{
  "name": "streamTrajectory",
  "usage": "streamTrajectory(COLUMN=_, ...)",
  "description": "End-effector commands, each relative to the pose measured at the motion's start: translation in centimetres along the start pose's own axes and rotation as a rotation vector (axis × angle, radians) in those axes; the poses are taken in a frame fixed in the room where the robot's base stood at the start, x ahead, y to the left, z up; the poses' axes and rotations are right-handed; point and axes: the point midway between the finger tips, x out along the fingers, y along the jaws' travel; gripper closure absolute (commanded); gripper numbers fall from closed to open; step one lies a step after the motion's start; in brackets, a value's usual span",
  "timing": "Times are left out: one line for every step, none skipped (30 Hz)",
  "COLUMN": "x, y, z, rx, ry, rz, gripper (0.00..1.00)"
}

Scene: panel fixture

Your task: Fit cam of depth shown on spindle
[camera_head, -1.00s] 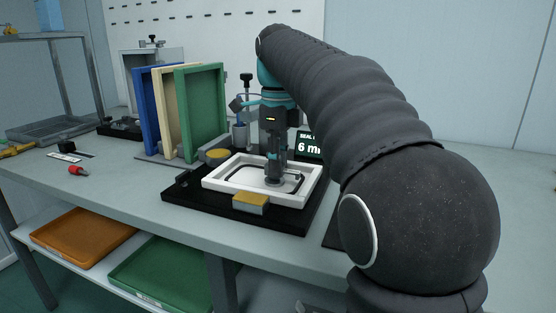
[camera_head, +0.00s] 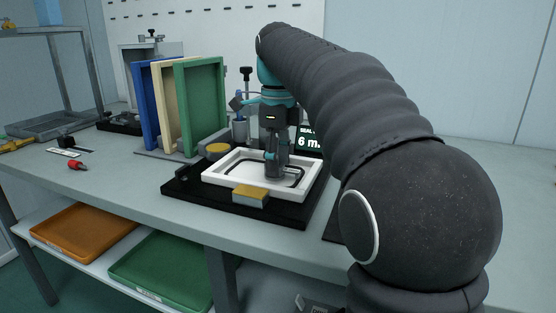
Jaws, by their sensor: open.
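My gripper (camera_head: 272,168) points down over the white panel frame (camera_head: 215,178), with its fingers close to the panel's middle. The gripper is open, though its fingertips are small and partly merge with the dark parts behind. The white panel sits on a black fixture base (camera_head: 180,190) and has a dark rounded outline on its face. A yellow-topped block (camera_head: 250,194) is at the panel's front edge and another yellow-topped piece (camera_head: 217,148) is at its back left. A dark sign (camera_head: 305,142) behind reads "SEAL" and "6 m", partly hidden by my arm. I cannot make out a cam or spindle.
Blue (camera_head: 143,108), cream (camera_head: 160,110) and green (camera_head: 203,110) panels stand upright in a rack left of the fixture. A red-handled item (camera_head: 77,165) lies on the bench's left. Orange (camera_head: 82,235) and green (camera_head: 160,272) trays are on the lower shelf. The front-left bench is clear.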

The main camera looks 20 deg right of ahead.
Motion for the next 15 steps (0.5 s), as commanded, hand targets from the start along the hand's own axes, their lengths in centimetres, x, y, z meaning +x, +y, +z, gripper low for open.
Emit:
streamTrajectory(x=-0.3, y=0.0, z=0.0, rx=0.000, ry=0.000, rz=0.000, gripper=0.46)
streamTrajectory(x=-0.5, y=0.0, z=0.0, rx=0.000, ry=0.000, rz=-0.001, gripper=0.46)
streamTrajectory(x=-0.9, y=-0.1, z=0.0, rx=0.000, ry=-0.002, rz=-0.002, gripper=0.46)
streamTrajectory(x=-1.2, y=-0.1, z=0.1, rx=0.000, ry=-0.002, rz=-0.002, gripper=0.46)
streamTrajectory(x=-1.6, y=-0.1, z=0.1, rx=0.000, ry=-0.002, rz=-0.002, gripper=0.46)
streamTrajectory(x=-2.2, y=-0.1, z=0.1, rx=0.000, ry=-0.002, rz=-0.003, gripper=0.46)
streamTrajectory(x=-2.7, y=-0.1, z=0.1, rx=0.000, ry=-0.002, rz=-0.003, gripper=0.46)
streamTrajectory(x=-3.1, y=-0.1, z=0.1, rx=0.000, ry=-0.002, rz=-0.002, gripper=0.46)
streamTrajectory(x=-3.6, y=-0.1, z=0.1, rx=0.000, ry=-0.001, rz=-0.002, gripper=0.46)
streamTrajectory(x=-4.1, y=-0.1, z=0.1, rx=0.000, ry=-0.002, rz=-0.003, gripper=0.46)
streamTrajectory(x=-4.5, y=-0.1, z=0.1, rx=0.000, ry=-0.002, rz=-0.003, gripper=0.46)
streamTrajectory(x=-5.0, y=-0.1, z=0.1, rx=0.000, ry=-0.002, rz=-0.003, gripper=0.46)
streamTrajectory(x=-5.4, y=-0.1, z=0.1, rx=0.000, ry=-0.002, rz=-0.002, gripper=0.46)
streamTrajectory(x=-5.7, y=-0.1, z=0.1, rx=0.000, ry=-0.001, rz=-0.002, gripper=0.46)
streamTrajectory(x=-6.0, y=-0.1, z=0.1, rx=0.000, ry=-0.001, rz=-0.002, gripper=0.46)
